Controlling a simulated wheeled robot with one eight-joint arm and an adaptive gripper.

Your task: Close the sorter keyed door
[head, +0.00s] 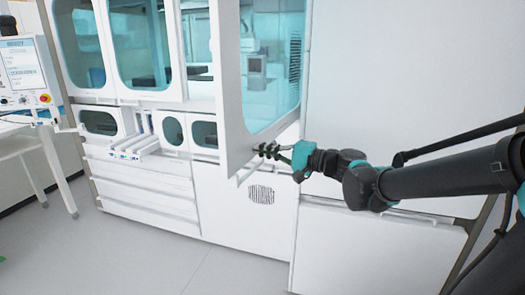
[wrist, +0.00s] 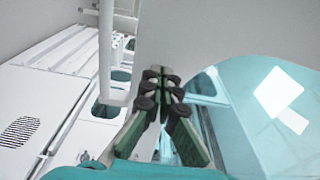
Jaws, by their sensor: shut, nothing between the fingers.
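The sorter keyed door (head: 235,130) is a white-framed door with a large blue-tinted window. It stands open, swung out from the front of the white machine. My gripper (head: 262,151) is at the lower part of the door, by its bottom edge, with its fingers shut and nothing between them. In the wrist view the fingertips (wrist: 161,75) are together in front of the white door frame (wrist: 210,30), with the tinted window to their right. I cannot tell whether the fingertips touch the door.
The white machine (head: 150,185) has other tinted windows and a small shelf (head: 133,147) left of the door. A control screen (head: 22,68) stands at the far left beside a white table (head: 22,143). The floor (head: 150,260) in front is clear.

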